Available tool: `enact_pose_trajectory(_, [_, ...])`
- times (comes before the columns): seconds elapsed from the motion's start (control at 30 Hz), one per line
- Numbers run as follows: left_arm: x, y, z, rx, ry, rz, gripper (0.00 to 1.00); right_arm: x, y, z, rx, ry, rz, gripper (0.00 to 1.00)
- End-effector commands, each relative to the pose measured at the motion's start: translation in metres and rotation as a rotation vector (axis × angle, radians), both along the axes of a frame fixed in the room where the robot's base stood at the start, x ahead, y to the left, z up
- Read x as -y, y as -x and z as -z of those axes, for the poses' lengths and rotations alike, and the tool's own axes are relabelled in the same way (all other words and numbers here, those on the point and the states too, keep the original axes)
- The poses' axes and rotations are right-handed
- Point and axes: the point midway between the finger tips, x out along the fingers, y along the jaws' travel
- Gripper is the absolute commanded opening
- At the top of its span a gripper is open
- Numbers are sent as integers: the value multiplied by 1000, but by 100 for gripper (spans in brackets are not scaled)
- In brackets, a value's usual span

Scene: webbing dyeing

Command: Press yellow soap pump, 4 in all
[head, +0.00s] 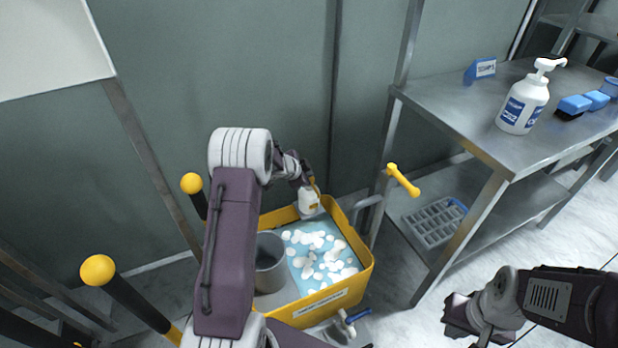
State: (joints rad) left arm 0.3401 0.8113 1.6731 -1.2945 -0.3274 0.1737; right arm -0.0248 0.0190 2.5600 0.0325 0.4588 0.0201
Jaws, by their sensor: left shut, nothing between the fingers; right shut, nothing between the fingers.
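A small white dispenser (308,202) with a yellow part on top (315,187) stands at the back of the yellow tub (366,268); I take it to be the yellow soap pump. My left gripper (308,181) is shut and empty, right above or at the pump's top. My arm partly hides the pump, so I cannot tell whether they touch or whether the pump is pressed down. My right gripper (463,320) is shut and empty, low at the bottom right, away from the tub.
The tub holds blue water with white foam (320,250) and a grey cylinder (270,262). At right, a steel table (455,105) carries a white pump bottle (524,100), blue brushes (575,104) and a blue sign (481,69). A grey crate (435,222) sits on its lower shelf.

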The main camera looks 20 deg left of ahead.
Motion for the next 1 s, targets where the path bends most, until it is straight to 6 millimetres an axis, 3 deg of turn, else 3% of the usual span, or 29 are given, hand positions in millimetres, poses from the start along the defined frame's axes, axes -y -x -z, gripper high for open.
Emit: enact_pose_trajectory(1.0, [0, 1, 8, -6, 0, -1, 0, 0, 0, 3, 0, 0, 0, 0])
